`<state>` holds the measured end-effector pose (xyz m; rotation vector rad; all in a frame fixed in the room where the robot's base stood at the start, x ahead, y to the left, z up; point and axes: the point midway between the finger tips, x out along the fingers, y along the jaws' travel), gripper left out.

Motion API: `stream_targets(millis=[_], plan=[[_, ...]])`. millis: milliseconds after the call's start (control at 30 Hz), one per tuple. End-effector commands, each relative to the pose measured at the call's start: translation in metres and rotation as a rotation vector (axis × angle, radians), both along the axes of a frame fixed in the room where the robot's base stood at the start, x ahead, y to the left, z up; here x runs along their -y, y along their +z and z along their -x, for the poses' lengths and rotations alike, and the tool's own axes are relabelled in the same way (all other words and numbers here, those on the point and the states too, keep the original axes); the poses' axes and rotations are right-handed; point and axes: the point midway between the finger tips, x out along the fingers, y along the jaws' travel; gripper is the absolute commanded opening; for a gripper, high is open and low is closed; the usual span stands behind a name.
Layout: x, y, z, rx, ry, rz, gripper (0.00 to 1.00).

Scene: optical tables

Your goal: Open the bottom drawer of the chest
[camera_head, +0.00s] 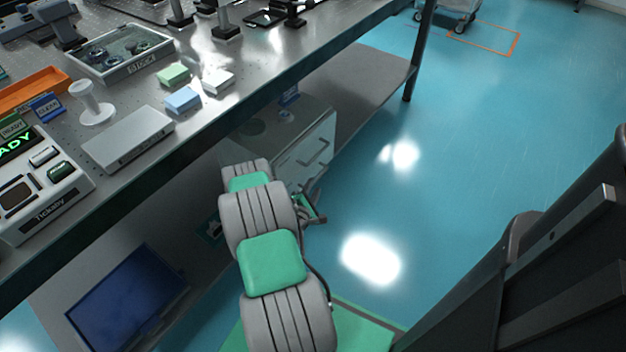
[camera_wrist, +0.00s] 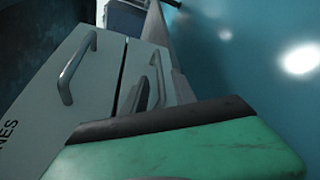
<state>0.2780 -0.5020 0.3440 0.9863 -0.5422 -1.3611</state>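The chest (camera_head: 309,141) is a pale drawer unit under the table, with its front facing right. A bar handle (camera_head: 319,153) shows on the upper part of its front in the head view. The wrist view shows the drawer fronts (camera_wrist: 93,88) close up, with one clear bar handle (camera_wrist: 75,66) and a dark gap beside that drawer. A second handle (camera_wrist: 139,96) lies past the gap, partly hidden by my gripper. My gripper (camera_head: 316,210) is low at the chest's front. Its fingers are small and partly hidden, so I cannot tell whether they are open, shut or around the handle.
The metal table (camera_head: 330,35) overhangs the chest and carries a tray (camera_head: 118,50), small boxes and instruments. A dark blue panel (camera_head: 128,295) stands below at the left. A table leg (camera_head: 419,50) stands beyond the chest. The blue floor (camera_head: 450,180) to the right is clear.

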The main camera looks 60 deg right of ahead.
Motion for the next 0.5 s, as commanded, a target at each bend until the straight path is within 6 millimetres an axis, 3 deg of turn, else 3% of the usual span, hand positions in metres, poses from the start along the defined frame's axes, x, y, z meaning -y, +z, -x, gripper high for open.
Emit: stream_targets(millis=[233, 500], plan=[[0.045, -0.012, -0.008, 0.004, -0.003, 0.000, 0.32], [0.058, -0.012, -0.010, 0.002, -0.001, 0.000, 0.32]])
